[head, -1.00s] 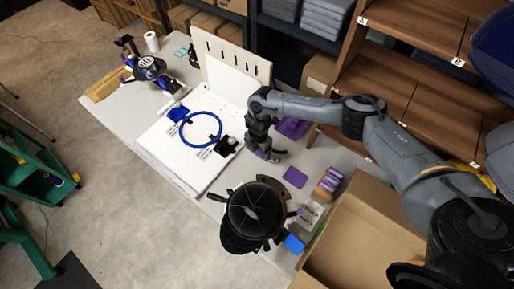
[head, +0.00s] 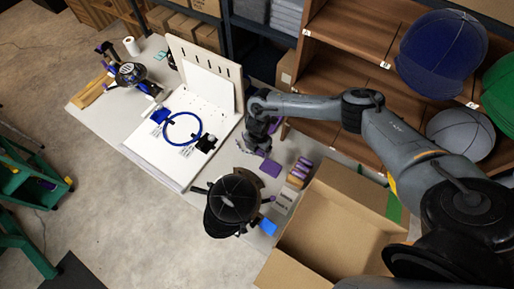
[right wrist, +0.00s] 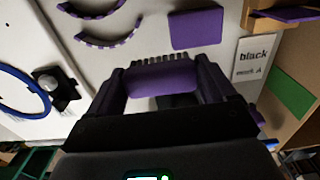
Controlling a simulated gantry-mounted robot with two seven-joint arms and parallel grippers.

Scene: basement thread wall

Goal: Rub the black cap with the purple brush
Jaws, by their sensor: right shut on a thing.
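The black cap (head: 235,197) sits crown up on a dark stand near the table's front edge in the head view. My right gripper (head: 258,150) is over the table, beyond the cap and apart from it. In the right wrist view, my right gripper (right wrist: 162,85) is shut on the purple brush (right wrist: 162,79), whose dark bristles show along its far edge. In the head view the brush is hard to make out at the fingers. My left gripper is not in view.
A white board with a blue ring (head: 183,128) lies left of my right gripper. A shelf with caps (head: 440,50) stands behind.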

